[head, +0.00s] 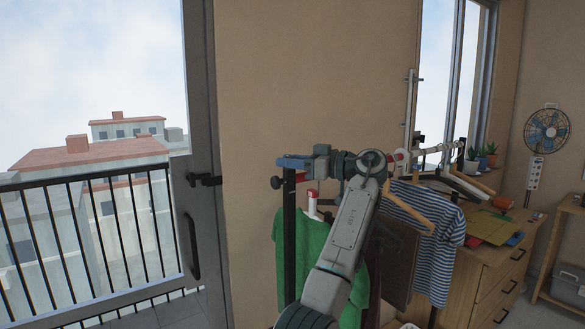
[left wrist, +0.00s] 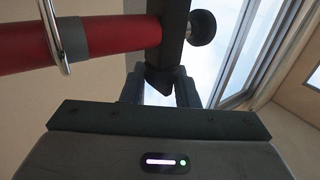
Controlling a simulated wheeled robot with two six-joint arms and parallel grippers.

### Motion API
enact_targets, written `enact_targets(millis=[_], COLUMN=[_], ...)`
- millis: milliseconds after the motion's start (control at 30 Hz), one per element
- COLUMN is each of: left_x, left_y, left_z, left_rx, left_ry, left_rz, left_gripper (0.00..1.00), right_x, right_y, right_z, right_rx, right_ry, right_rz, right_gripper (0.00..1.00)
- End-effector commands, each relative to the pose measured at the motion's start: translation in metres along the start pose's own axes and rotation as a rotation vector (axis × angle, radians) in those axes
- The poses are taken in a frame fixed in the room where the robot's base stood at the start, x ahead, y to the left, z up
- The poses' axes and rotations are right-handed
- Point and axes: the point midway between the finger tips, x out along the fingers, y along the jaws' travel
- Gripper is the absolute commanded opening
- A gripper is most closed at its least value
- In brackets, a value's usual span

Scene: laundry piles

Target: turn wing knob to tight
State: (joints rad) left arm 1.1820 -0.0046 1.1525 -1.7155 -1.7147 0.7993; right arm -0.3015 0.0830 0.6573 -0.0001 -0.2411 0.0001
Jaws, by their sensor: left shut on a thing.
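My left gripper (head: 293,161) is at the top of the clothes rack's near dark post (head: 289,235) in the head view. In the left wrist view its two fingers (left wrist: 160,85) are closed around a small dark, pointed piece, which looks like the wing knob (left wrist: 163,76), at the end of the dark post (left wrist: 173,25). Most of this piece is hidden by the fingers, so how far it is turned cannot be told. A separate round black knob (left wrist: 203,26) sticks out of the post's side; it also shows in the head view (head: 276,183). My right gripper is not in view.
A red rail (left wrist: 100,42) with a metal ring (left wrist: 52,30) meets the post. A green shirt (head: 300,250) and a striped shirt (head: 437,245) hang on the rack. A wooden dresser (head: 490,285) stands at right. A balcony door (head: 190,240) is at left.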

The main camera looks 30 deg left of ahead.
Motion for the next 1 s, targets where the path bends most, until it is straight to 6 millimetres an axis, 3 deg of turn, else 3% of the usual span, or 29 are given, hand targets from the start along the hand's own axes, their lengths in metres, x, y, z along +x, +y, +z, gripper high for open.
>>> enact_targets(millis=[700, 733, 800, 1000], left_x=[0.0008, 0.0008, 0.0008, 0.0006], left_y=[0.0002, 0.0002, 0.0002, 0.0002], left_z=[0.0067, 0.0068, 0.0063, 0.004], left_rx=[0.009, 0.009, 0.009, 0.006], left_ry=[-0.005, -0.005, -0.005, -0.003], left_rz=[-0.081, -0.081, -0.08, -0.079], left_gripper=[0.05, 0.31, 0.45, 0.48], right_x=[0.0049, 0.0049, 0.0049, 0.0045], right_y=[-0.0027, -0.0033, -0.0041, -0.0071], right_z=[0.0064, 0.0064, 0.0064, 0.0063], right_rx=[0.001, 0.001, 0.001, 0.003], right_ry=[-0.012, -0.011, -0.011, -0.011], right_rz=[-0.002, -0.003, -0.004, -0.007], right_gripper=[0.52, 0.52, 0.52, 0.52])
